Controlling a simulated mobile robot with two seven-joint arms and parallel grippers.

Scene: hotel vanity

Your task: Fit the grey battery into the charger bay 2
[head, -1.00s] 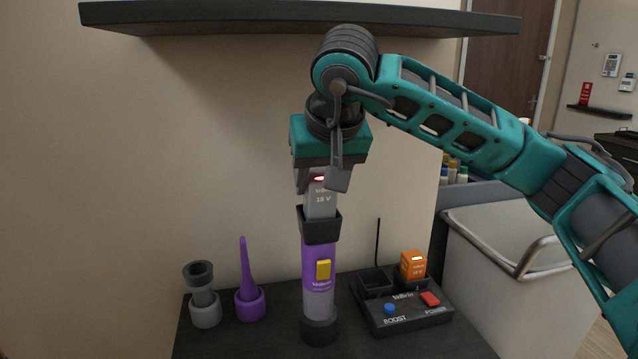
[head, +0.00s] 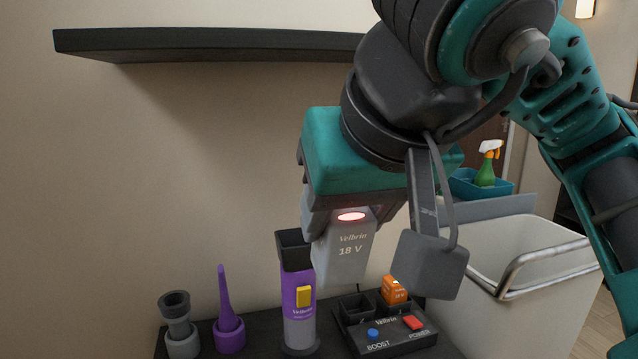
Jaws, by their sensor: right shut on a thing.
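The grey battery (head: 343,250), marked Velbrin 18 V with a glowing red light near its top, hangs upright in my right gripper (head: 368,252). The gripper is shut on it, high in front of the shelf top. The black charger (head: 398,343) stands below, with a blue BOOST button and a red POWER switch. Its left bay (head: 357,307) looks empty. Its right bay holds an orange battery (head: 394,290). I cannot read bay numbers. The battery is apart from the charger. My left gripper is not in view.
The purple handheld device (head: 298,300) stands upright left of the charger, its black top socket open. A grey nozzle (head: 176,318) and a purple nozzle (head: 227,318) stand further left. A dark shelf (head: 200,45) hangs above. A pale bin (head: 530,290) stands at the right.

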